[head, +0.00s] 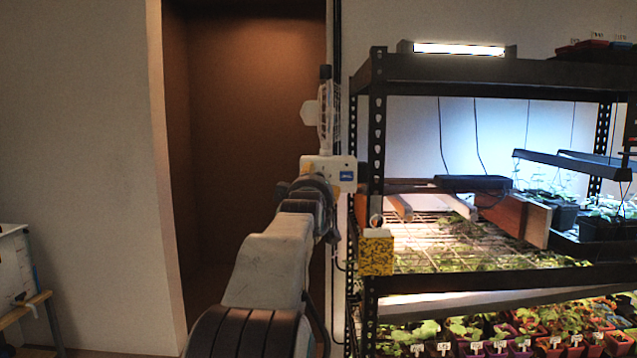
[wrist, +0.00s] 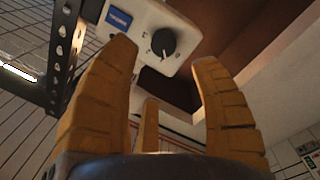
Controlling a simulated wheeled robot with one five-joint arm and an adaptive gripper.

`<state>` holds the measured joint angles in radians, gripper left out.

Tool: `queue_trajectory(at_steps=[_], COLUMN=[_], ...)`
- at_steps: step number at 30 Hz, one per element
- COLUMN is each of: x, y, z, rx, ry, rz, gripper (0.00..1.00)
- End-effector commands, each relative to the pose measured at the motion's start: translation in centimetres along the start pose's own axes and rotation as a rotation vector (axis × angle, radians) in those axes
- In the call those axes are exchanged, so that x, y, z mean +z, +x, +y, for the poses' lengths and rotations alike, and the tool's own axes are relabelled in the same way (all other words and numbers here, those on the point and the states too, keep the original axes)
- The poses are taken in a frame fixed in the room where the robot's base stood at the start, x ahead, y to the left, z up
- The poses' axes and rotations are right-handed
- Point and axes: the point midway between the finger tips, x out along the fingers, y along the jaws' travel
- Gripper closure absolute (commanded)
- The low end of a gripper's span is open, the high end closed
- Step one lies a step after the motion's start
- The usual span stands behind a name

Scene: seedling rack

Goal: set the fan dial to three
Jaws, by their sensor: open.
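The fan dial (wrist: 163,42) is a round black knob on a white control box (wrist: 147,30) with a blue label (wrist: 118,18) beside it. A light mark shows near the knob's lower edge; the numbers around it are too small to read. In the head view the white box (head: 341,171) sits by the rack's left post, below a caged fan (head: 327,112); the dial cannot be made out there. My gripper (wrist: 164,54) is open and empty. Its orange fingers stand apart, with the dial seen between and beyond the tips. I cannot tell how far off it is.
The metal rack (head: 377,130) holds seedling trays and lamps on the right. A yellow speckled block (head: 376,252) is on its left post, below the box. A brown recess (head: 255,120) lies behind my arm. A small stand (head: 25,300) is at far left.

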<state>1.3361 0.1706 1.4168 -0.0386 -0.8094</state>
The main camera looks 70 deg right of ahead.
Motion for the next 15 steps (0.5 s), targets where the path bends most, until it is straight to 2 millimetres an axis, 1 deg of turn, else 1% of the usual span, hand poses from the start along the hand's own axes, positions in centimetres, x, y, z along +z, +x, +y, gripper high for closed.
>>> queue_trajectory(at_steps=[3,8,11,15], x=[0.3,0.4,0.4,0.4], y=[0.0,0.4,1.2,2.8], z=[-0.3,-0.4,-0.4,-0.4], rx=[-0.014,-0.019,-0.018,-0.018], ry=[-0.078,-0.133,-0.141,-0.14], rz=[-0.012,-0.015,-0.015,-0.015], gripper=[0.42,0.42,0.42,0.42])
